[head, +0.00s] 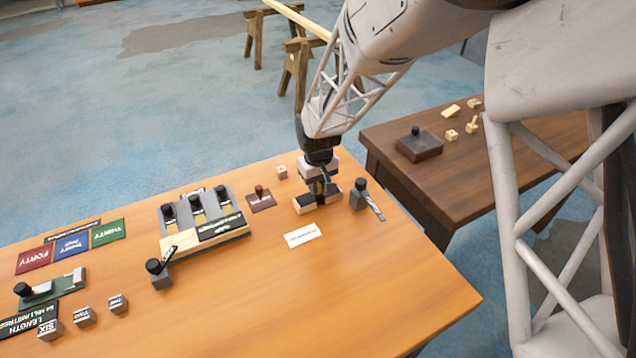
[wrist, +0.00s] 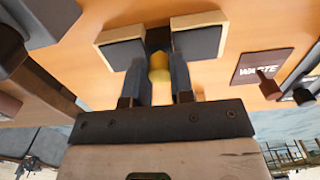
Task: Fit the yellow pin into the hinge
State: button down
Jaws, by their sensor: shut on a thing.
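The yellow pin (wrist: 160,67) is between the two dark fingers of my gripper (wrist: 160,78) in the wrist view, and the gripper is shut on it. The pin's far end points toward a narrow dark gap between two blocks, a left one (wrist: 123,50) and a right one (wrist: 200,36), with pale wooden edges and dark faces; these look like the hinge. In the head view my gripper (head: 318,187) points down over the same blocks (head: 304,205) on the orange table. Whether the pin's end is inside the hinge or just above it I cannot tell.
A grey clamp-like block with a black knob (head: 359,196) stands close right of the hinge. A brown waste plate (head: 261,199) with a knob lies to the left, a white card (head: 303,235) in front. The table's front right is clear.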

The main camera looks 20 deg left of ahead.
jog(key=shift+f, duration=0.45)
jog(key=c, duration=0.9)
grip_release()
jog(key=shift+r, duration=0.1)
jog(key=shift+r, duration=3.85)
